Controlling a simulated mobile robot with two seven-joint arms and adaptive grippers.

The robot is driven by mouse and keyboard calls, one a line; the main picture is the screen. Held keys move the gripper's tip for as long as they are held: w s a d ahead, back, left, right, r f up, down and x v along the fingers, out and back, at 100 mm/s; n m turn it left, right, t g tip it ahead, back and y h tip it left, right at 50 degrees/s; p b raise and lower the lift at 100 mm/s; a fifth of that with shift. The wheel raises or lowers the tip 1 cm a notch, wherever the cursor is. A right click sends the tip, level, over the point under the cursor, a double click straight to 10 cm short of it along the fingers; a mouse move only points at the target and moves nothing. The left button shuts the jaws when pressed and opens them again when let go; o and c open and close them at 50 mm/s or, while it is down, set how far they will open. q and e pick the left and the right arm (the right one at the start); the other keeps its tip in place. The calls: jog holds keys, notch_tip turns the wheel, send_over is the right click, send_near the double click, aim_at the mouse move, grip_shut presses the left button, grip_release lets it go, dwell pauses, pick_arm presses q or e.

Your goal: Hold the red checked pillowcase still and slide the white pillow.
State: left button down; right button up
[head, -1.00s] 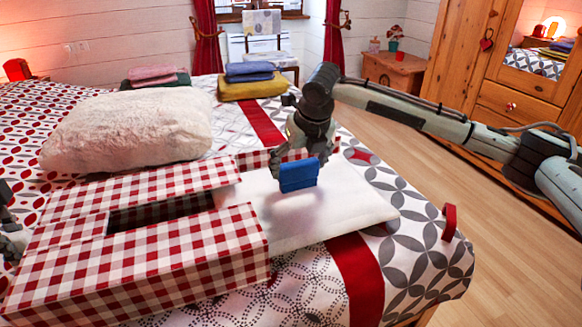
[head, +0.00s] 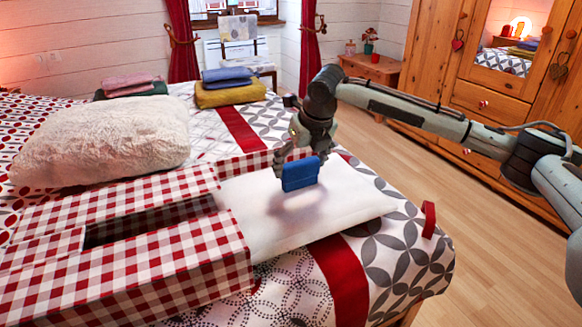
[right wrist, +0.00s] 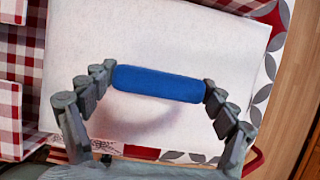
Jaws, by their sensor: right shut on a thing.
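The red checked pillowcase (head: 170,258) lies on the bed at the lower left in the head view, boxy, with a dark slot along its top. The white pillow (head: 345,205) lies flat at its right end; its left end goes in between the checked walls and is hidden there. A blue handle (head: 300,174) stands on the pillow. My right gripper (head: 298,160) is shut on this handle from above. In the right wrist view the handle (right wrist: 158,83) spans between the two fingers, over the pillow (right wrist: 180,40). My left gripper is out of view.
A fluffy cream cushion (head: 105,140) lies behind the pillowcase. Folded yellow and blue cloths (head: 230,92) and pink and green ones (head: 130,87) lie farther back. A red handle (head: 429,219) is at the bed's right edge. Bare floor lies right of the bed.

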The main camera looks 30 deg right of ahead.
aim_at(314, 159)
jog(key=shift+d, duration=0.15)
jog(key=shift+d, duration=1.6)
jog(key=o, duration=1.3)
jog(key=v, duration=1.2)
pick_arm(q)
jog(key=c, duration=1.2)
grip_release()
